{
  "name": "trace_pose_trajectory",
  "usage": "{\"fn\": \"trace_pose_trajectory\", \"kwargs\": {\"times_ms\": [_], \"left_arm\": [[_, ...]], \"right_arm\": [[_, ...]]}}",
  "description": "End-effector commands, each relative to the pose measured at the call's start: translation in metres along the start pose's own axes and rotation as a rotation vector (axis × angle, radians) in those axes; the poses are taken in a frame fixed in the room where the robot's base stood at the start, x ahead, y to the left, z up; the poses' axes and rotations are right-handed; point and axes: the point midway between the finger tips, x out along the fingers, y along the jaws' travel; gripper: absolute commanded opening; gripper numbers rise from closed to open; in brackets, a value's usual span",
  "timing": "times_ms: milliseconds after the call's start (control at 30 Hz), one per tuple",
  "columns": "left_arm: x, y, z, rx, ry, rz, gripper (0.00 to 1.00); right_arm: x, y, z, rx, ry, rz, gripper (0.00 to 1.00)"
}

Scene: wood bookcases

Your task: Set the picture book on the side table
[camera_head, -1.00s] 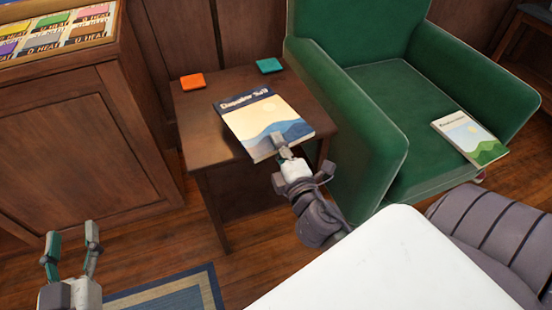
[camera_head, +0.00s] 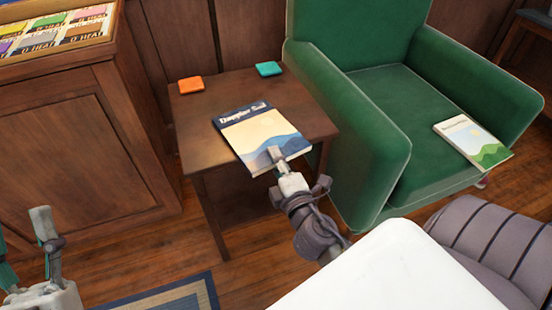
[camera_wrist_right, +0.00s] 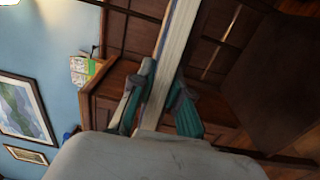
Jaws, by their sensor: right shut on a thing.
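The picture book (camera_head: 262,132), with a dark blue title band and a cream and blue hill cover, is over the side table (camera_head: 205,115), cover up and roughly level. Its near end reaches the table's front edge; I cannot tell whether it touches the top. My right gripper (camera_head: 276,158) is shut on that near end. In the right wrist view the book (camera_wrist_right: 178,40) shows edge-on between the fingers (camera_wrist_right: 158,100). My left gripper (camera_head: 22,245) is open and empty at the lower left, partly out of frame.
An orange coaster (camera_head: 191,84) and a teal coaster (camera_head: 268,68) lie on the table's back part. A green armchair (camera_head: 385,110) stands right of the table, with another book (camera_head: 473,142) on its seat. A wood cabinet (camera_head: 85,140) is at left, a rug (camera_head: 170,298) below.

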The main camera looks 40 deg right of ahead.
Motion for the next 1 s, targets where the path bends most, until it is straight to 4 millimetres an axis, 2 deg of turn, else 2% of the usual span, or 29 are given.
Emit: {"fn": "trace_pose_trajectory", "kwargs": {"times_ms": [267, 300, 433, 800, 867, 1000], "left_arm": [[-0.001, 0.001, -0.006, -0.001, 0.038, 0.001, 0.53], [-0.001, 0.001, -0.007, -0.001, 0.043, 0.002, 0.53], [0.000, 0.001, -0.007, -0.001, 0.041, 0.002, 0.53], [0.001, 0.001, -0.006, -0.001, 0.033, 0.002, 0.53], [0.001, 0.000, 0.000, -0.001, -0.008, -0.001, 0.53], [-0.003, 0.002, -0.010, -0.005, 0.072, 0.002, 0.53]], "right_arm": [[0.000, -0.002, 0.000, 0.000, 0.000, 0.002, 0.00], [0.000, -0.002, 0.000, 0.000, 0.000, 0.000, 0.19], [0.000, -0.002, 0.000, 0.000, 0.000, 0.000, 0.41], [0.000, 0.000, 0.000, 0.000, 0.000, 0.000, 0.41], [0.000, 0.002, 0.000, 0.000, 0.000, 0.000, 0.41], [-0.027, -0.003, 0.000, 0.003, -0.001, -0.005, 0.41]]}}
